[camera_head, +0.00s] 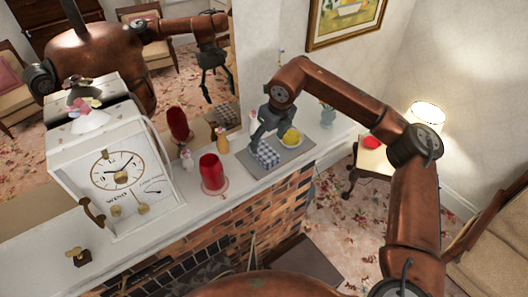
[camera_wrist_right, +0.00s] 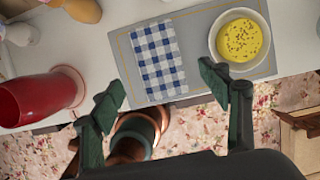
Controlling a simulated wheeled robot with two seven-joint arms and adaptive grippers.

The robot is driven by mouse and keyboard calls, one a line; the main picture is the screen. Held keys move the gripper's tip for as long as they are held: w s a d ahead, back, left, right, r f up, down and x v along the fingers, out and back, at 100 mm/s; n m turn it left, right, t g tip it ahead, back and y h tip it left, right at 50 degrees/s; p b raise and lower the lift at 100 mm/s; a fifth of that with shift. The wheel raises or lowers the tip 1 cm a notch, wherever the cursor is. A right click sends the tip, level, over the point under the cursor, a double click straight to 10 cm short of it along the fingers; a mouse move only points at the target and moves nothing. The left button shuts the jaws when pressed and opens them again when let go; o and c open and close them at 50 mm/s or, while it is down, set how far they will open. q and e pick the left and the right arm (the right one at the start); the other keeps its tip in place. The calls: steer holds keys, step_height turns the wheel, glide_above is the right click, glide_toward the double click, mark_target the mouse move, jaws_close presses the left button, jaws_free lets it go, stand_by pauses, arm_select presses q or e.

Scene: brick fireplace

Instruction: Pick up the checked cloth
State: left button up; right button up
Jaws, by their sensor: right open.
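The blue-and-white checked cloth (camera_head: 266,156) lies folded on a grey placemat (camera_head: 290,160) on the mantel shelf. In the right wrist view the cloth (camera_wrist_right: 159,58) lies flat at the upper middle, left of a bowl. My right gripper (camera_head: 262,128) reaches down over the mat, by the cloth. In the right wrist view its two fingers (camera_wrist_right: 162,92) are spread wide with nothing between them, and the cloth lies beyond and between the tips. I cannot tell the exact height above the cloth. My left gripper is not directly in view.
A white bowl with yellow food (camera_wrist_right: 240,38) stands on the mat, right of the cloth. A red glass vase (camera_head: 212,172) stands left of the mat. A large white clock (camera_head: 120,170) stands further left. A mirror (camera_head: 190,90) behind the shelf reflects my body. The shelf's front edge drops to the floor.

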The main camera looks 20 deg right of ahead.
mark_target(265, 151)
steer(key=p+x, duration=0.1)
steer(key=x, duration=0.1)
steer(key=shift+f, duration=0.4)
steer(key=p+x, duration=0.2)
steer(key=x, duration=0.1)
steer(key=shift+f, duration=0.15)
steer(key=shift+a+f, duration=0.1)
steer(key=shift+f, duration=0.05)
steer(key=shift+w+f, duration=0.1)
steer(key=shift+c, duration=1.1)
steer(key=c, duration=0.6)
arm_select(q)
steer(key=shift+s+a+r, duration=0.15)
steer(key=shift+s+r, duration=0.25)
steer(key=shift+r, duration=0.4)
steer(key=shift+s+a+r, duration=0.15)
steer(key=shift+s+r, duration=0.25)
steer(key=shift+r, duration=0.4)
arm_select(e)
steer(key=c, duration=0.4)
steer(key=shift+c, duration=0.2)
